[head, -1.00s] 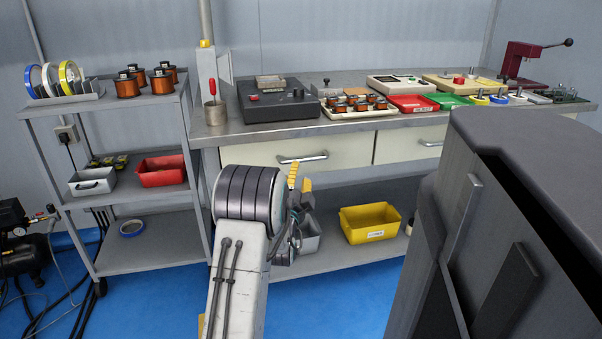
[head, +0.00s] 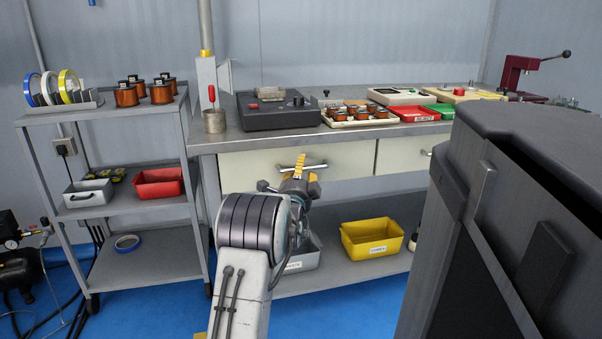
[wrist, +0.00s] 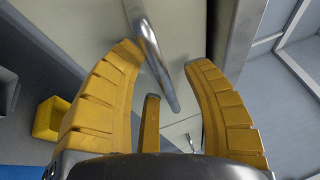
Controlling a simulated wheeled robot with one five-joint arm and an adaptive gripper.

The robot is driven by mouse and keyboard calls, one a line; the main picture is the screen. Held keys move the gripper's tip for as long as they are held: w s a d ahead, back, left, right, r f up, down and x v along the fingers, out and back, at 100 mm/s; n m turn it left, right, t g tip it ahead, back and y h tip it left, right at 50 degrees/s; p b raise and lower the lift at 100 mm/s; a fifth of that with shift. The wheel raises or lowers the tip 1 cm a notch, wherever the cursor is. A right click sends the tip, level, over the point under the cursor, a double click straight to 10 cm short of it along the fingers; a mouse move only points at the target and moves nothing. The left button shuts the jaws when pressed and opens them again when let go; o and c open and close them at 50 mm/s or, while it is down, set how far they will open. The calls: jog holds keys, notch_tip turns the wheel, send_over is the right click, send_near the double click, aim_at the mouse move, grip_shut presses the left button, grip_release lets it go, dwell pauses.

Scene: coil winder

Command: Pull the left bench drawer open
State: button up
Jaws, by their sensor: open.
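The left bench drawer (head: 245,166) is a cream front under the bench top, and it looks flush and shut. Its metal bar handle (head: 317,167) is partly hidden behind my gripper (head: 298,170) in the head view. In the wrist view, my gripper (wrist: 164,57) has its yellow fingers spread wide. The handle (wrist: 154,50) runs lengthwise through the gap between the fingertips, with one finger on each side. No clear contact shows, and the fingers are not closed on it.
The bench top (head: 218,139) above holds a dark machine (head: 280,118) and coil trays. A second drawer (head: 400,155) is to the right. A yellow bin (head: 371,238) sits on the shelf below. A grey shelf cart (head: 145,247) stands left of the bench.

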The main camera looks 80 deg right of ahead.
jog(key=shift+d, duration=0.1)
dwell(0.3)
grip_shut()
dwell(0.4)
